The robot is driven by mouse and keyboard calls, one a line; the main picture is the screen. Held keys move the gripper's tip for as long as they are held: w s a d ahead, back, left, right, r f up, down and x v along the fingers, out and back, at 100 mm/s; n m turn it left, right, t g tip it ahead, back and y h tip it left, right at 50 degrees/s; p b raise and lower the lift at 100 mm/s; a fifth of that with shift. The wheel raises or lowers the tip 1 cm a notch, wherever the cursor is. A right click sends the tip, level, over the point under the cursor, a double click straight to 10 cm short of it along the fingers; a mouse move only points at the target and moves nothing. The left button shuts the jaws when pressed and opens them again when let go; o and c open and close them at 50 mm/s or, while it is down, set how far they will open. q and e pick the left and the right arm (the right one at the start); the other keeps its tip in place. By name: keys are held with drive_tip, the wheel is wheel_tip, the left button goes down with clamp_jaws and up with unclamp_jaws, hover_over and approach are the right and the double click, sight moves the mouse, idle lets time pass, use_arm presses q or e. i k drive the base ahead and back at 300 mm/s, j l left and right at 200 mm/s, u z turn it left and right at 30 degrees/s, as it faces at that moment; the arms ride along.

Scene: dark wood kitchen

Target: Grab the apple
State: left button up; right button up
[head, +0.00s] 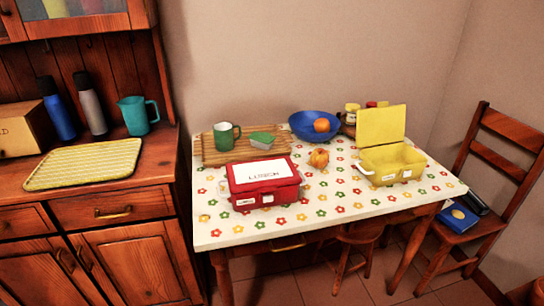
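A yellow-red fruit that looks like the apple (319,159) sits on the flowered tabletop (300,222), between the red lunch box and the open yellow box. It stands in front of the blue bowl (304,131), with bare cloth around it. An orange round fruit (321,125) lies in the blue bowl. Neither of my grippers shows in the head view.
A shut red lunch box (255,197) stands front left of the apple. A yellow box (390,169) with raised lid is to its right. A wooden board (215,155) holds a green mug (224,136) and a green container (262,140). A chair (508,158) stands at right.

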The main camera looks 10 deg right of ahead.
sight(318, 159)
drive_tip(key=l+u, duration=0.75)
drive_tip(key=u, duration=0.15)
drive_tip(key=k+l+u, duration=0.2)
drive_tip(key=l, duration=0.25)
drive_tip(key=l+u, duration=0.15)
drive_tip(key=l, duration=0.3)
